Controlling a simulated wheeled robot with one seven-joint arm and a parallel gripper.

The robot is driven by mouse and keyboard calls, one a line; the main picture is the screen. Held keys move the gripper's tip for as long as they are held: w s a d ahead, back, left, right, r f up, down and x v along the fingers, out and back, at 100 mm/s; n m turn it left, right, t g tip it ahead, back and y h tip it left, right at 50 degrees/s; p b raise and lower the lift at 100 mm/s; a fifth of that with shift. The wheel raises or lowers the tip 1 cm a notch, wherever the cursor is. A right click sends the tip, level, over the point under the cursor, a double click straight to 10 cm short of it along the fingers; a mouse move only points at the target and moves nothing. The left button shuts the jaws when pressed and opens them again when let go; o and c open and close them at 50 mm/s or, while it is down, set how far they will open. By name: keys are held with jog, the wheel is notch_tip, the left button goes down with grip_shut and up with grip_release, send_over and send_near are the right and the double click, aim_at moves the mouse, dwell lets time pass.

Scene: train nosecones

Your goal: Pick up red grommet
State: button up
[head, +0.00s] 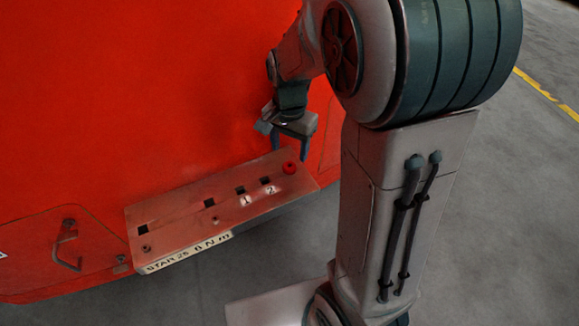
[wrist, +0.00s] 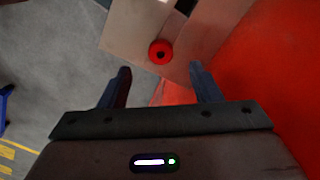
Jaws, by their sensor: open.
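The red grommet (head: 290,168) is a small red ring with a dark centre. It sits at the right end of the panel's top face. In the wrist view the grommet (wrist: 161,52) lies beyond the fingertips, roughly midway between their lines. My gripper (head: 291,148) is open and empty, its fingers pointing down just above and behind the grommet in the head view. In the wrist view my gripper's two fingers (wrist: 160,70) are spread wide, with nothing between them.
The panel (head: 180,207) has several square holes, labels 1 and 2, and a text strip on its front edge. A big red nosecone wall (head: 130,90) rises behind it. A hatch with a handle (head: 67,245) is at left. Grey floor (head: 520,230) lies open at right.

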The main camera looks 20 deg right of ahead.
aim_at(289, 165)
jog(key=shift+w+f+p, duration=0.1)
jog(key=shift+f+p, duration=0.25)
jog(key=shift+f, duration=2.65)
jog(key=c, duration=1.1)
